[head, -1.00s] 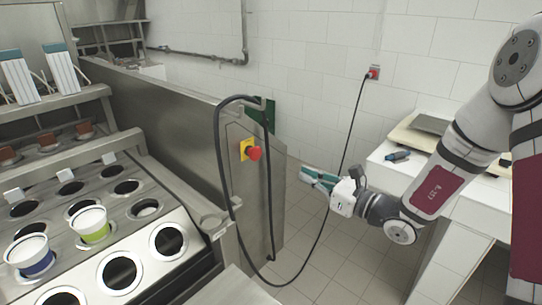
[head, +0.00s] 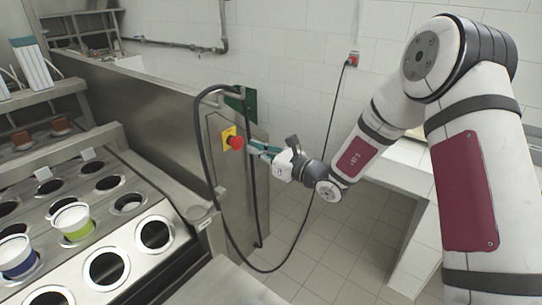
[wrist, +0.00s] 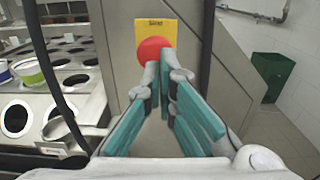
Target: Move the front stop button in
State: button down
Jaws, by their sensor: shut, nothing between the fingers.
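The front stop button (head: 236,143) is a red mushroom knob on a yellow plate (head: 227,134), fixed to the end panel of the steel machine. My gripper (head: 254,147) is shut and empty, with its teal fingers pointing at the knob from the right. In the wrist view the red knob (wrist: 151,48) is just beyond the closed fingertips, which overlap its lower right part. The plate (wrist: 143,25) shows above it. I cannot tell whether the fingertips touch the knob.
A black cable (head: 222,205) loops around the panel beside the button. The machine's cup plate (head: 123,235) with several holes and two cups (head: 72,220) lies left. A white table (head: 405,165) stands right behind my arm. A green bin (wrist: 272,75) shows in the wrist view.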

aim_at(241, 142)
jog(key=shift+x, duration=1.4)
jog(key=shift+x, duration=0.9)
jog(key=shift+r, duration=0.2)
jog(key=shift+a, duration=0.1)
